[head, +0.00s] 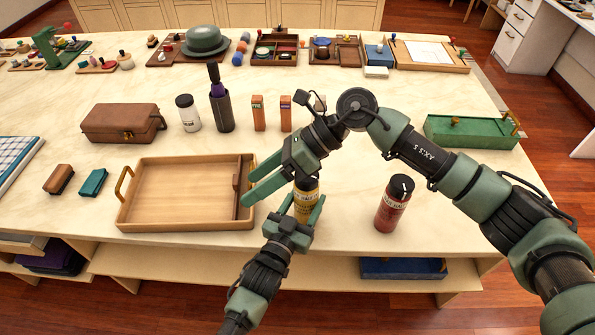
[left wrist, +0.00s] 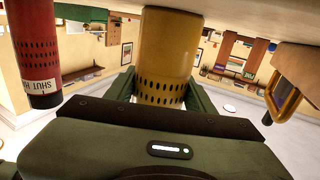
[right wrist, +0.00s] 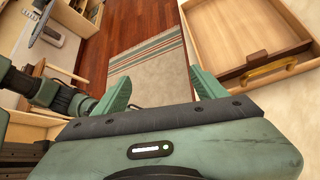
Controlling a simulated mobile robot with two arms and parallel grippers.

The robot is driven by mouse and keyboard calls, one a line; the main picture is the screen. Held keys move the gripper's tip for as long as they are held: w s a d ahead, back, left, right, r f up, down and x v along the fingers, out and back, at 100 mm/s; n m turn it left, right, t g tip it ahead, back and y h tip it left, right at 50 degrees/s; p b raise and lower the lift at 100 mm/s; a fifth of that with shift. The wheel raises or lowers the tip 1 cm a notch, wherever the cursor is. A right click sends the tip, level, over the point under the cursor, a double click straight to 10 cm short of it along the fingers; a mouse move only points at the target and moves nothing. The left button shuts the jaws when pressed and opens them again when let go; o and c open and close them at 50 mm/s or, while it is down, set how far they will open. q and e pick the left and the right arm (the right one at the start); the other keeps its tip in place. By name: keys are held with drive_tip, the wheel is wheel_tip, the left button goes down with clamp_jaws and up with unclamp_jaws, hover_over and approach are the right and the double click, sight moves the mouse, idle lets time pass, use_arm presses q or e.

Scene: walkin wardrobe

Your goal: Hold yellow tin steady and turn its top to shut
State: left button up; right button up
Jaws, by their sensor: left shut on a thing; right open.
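The yellow tin (head: 305,212) stands at the table's front edge with a pale label band. My left gripper (head: 300,207) is shut around its body; the left wrist view shows the tin's yellow, perforated side (left wrist: 166,50) between the fingers. The tin's top is mostly hidden behind my right gripper and wrist, so its setting cannot be read. My right gripper (head: 247,191) is open and empty, its fingers pointing left beside the tin, near the tray's right side. The right wrist view shows nothing between its fingers (right wrist: 162,85).
A wooden tray (head: 140,213) lies just left of the tin. A red tin (head: 388,214) with a black top stands to the right. A brown case (head: 120,120), jar (head: 188,115), dark bottle (head: 222,113) and small boxes stand behind. A green tray (head: 470,137) is at right.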

sight(318, 180)
drive_tip(key=w+d+f+m+t+y, duration=0.1)
drive_tip(key=d+f+t, duration=0.1)
drive_tip(key=d+t, duration=0.2)
drive_tip(key=w+d+f+m+t+y, duration=0.1)
drive_tip(key=w+d+f+t+y, duration=0.1)
drive_tip(key=d+t, duration=0.2)
drive_tip(key=w+d+f+m+t+y, duration=0.1)
drive_tip(key=w+d+m+t+y, duration=0.1)
drive_tip(key=d+t, duration=0.2)
drive_tip(key=shift+d+f, duration=0.4)
drive_tip(key=shift+d, duration=0.3)
drive_tip(key=shift+f+t, duration=0.15)
drive_tip(key=shift+t, duration=0.15)
drive_tip(key=x, duration=0.7)
drive_tip(key=shift+a, duration=0.1)
drive_tip(key=shift+s, duration=0.1)
drive_tip(key=c, duration=1.4)
